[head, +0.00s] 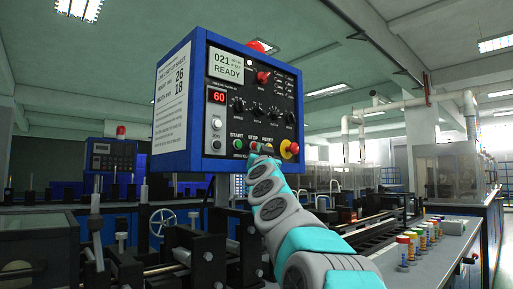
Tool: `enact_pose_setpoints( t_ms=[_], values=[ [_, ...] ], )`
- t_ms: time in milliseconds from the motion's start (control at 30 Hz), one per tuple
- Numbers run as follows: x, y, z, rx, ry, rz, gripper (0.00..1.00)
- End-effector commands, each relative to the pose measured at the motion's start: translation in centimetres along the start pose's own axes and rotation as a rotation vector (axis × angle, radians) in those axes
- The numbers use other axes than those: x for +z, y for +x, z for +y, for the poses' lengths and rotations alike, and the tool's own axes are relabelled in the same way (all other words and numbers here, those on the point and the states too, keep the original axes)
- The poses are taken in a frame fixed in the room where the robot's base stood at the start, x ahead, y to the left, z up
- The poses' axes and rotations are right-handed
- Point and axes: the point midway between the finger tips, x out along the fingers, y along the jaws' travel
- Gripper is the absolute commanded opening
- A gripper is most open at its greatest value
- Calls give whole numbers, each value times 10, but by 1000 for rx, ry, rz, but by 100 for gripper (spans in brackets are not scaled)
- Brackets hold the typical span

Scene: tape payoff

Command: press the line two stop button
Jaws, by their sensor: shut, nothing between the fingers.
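A blue control box (200,60) with a black front panel stands ahead of me. Its screen (227,65) reads 021 and READY. Low on the panel are a green START button (238,144), a red STOP button (254,146) and a RESET button (268,147). My gripper (257,154) is shut and empty, seen from behind my arm at the STOP button's lower edge. I cannot tell whether it touches the button. Which line this box serves is not clear to me.
A red emergency knob (292,148) on a yellow base sits right of RESET. Knobs (257,108) and a red 60 display (216,96) are above. A second blue box (110,155) stands behind left. Several coloured-cap bottles (403,252) stand on the right bench.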

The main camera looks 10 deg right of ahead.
Motion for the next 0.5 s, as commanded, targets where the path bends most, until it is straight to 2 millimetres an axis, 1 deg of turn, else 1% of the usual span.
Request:
enact_pose_setpoints(
  t_ms=[133,500],
  values=[
    [-3,-4,3,0,-2,1,0],
    [-4,-6,4,0,0,1,0]
  ],
)
